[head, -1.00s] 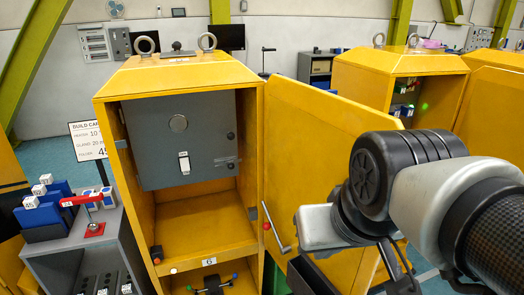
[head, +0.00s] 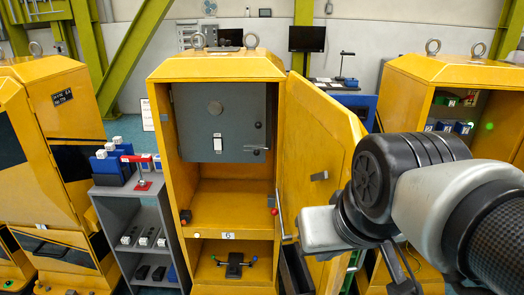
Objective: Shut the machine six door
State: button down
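The machine six cabinet (head: 163,170) is yellow, with a "6" label (head: 228,236) below its main opening. Its yellow door (head: 318,130) stands wide open on the right side, hinged at the cabinet's right edge. A grey inner panel (head: 190,125) shows in the upper part of the opening. My arm comes in from the right, in front of the door's lower right part and hiding some of it. My gripper (head: 398,285) is only partly in view at the bottom edge. Its fingertips are cut off. I cannot tell whether my arm touches the door.
A grey shelf unit (head: 110,215) with blue bins and a red-handled clamp stands left of the cabinet. Another yellow machine (head: 62,130) is at far left, and an open yellow cabinet (head: 410,85) at right. A dark drawer-like box (head: 295,270) is below the door.

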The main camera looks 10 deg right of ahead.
aim_at(321, 134)
jog(key=l+u, duration=0.25)
jog(key=l, duration=0.3)
jog(key=k+l+u, duration=0.1)
jog(key=l+u, duration=0.2)
jog(key=l, duration=0.2)
jog(key=l+u, duration=0.1)
jog(key=l, duration=0.75)
jog(key=i+l+z, duration=0.2)
jog(key=k+j, duration=0.1)
